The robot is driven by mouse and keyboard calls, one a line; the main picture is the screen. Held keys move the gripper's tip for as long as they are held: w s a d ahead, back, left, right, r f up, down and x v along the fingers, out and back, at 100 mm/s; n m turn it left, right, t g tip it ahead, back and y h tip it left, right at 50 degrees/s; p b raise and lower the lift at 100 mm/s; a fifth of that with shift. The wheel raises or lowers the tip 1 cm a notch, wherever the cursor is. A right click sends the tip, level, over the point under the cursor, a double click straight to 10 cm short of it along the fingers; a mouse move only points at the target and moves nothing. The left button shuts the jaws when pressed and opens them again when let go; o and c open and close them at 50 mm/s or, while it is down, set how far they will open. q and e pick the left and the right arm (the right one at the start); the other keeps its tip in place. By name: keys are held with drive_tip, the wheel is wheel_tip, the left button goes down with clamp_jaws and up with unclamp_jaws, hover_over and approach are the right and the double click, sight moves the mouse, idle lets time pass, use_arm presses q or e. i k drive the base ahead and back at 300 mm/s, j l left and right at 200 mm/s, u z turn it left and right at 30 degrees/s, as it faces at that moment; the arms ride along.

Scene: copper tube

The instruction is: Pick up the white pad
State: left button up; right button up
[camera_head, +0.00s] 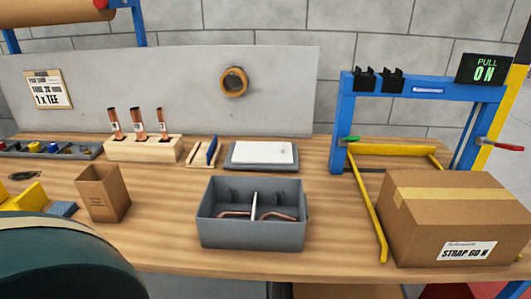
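The white pad (264,152) is a flat white rectangle. It lies on a dark grey slab or tray (260,166) at the back middle of the wooden table, in front of the grey back panel. Its top is clear and nothing covers it. Neither my left nor my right gripper shows in the head view.
A grey two-part bin (252,239) with copper tubes stands in front of the pad. A wooden block (142,149) with copper fittings and a blue-plated holder (203,155) are left of it. A blue frame (343,122) and a cardboard box (456,216) stand right.

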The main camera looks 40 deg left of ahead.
sight(244, 152)
drive_tip(key=k+j+u, duration=0.1)
drive_tip(key=u, duration=0.95)
drive_tip(key=k+j, duration=0.05)
